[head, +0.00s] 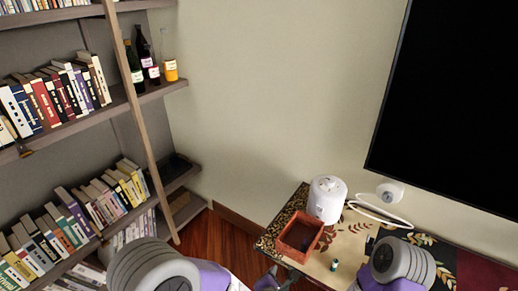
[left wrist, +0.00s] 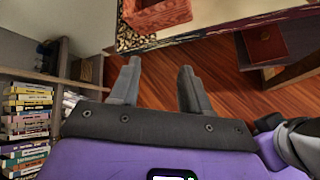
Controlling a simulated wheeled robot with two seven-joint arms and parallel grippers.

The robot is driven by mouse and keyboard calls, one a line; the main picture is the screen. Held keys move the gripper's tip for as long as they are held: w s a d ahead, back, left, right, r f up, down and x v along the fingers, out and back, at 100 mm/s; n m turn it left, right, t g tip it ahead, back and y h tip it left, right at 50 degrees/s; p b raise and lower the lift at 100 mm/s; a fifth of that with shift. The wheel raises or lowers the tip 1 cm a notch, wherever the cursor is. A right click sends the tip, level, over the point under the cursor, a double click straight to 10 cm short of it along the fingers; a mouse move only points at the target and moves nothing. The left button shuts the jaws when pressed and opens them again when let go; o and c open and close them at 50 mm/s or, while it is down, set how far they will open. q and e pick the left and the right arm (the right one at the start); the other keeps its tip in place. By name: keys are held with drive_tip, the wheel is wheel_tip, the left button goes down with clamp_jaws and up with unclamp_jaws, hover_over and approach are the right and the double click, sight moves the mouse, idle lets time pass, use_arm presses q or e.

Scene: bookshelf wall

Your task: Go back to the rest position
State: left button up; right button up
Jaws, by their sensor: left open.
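My left gripper (head: 280,281) shows at the bottom edge of the head view, just in front of the table. In the left wrist view my left gripper (left wrist: 160,67) has its two grey fingers spread apart with nothing between them. Wooden floor shows beyond and between the fingers.
A patterned table (head: 344,248) holds a reddish-brown open box (head: 287,247), a white cylinder (head: 326,199) and a small dark bottle (head: 334,265). A bookshelf (head: 128,104) stands left. A black screen (head: 455,110) hangs right. Bare wooden floor (head: 228,243) lies between shelf and table.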

use_arm(q)
drive_tip(key=s+a+f+m+g+p, duration=0.3)
drive_tip(key=s+a+f+m+g, duration=0.2)
drive_tip(key=a+f+m, duration=0.6)
drive_tip(key=s+a+f+m+g+p, duration=0.1)
drive_tip(key=s+a+f+m+g, duration=0.1)
drive_tip(key=s+m, duration=0.3)
drive_tip(key=s+a+f+m+g+h, duration=0.1)
drive_tip(key=s+a+f+m+g, duration=0.1)
drive_tip(key=s+f+m, duration=0.2)
drive_tip(key=shift+s+m+g+p, duration=0.4)
drive_tip(key=shift+s+m, duration=0.1)
drive_tip(key=shift+m, duration=0.4)
use_arm(e)
wheel_tip(320, 180, up, 5)
use_arm(q)
drive_tip(key=shift+f, duration=0.1)
use_arm(e)
drive_tip(key=shift+c, duration=0.4)
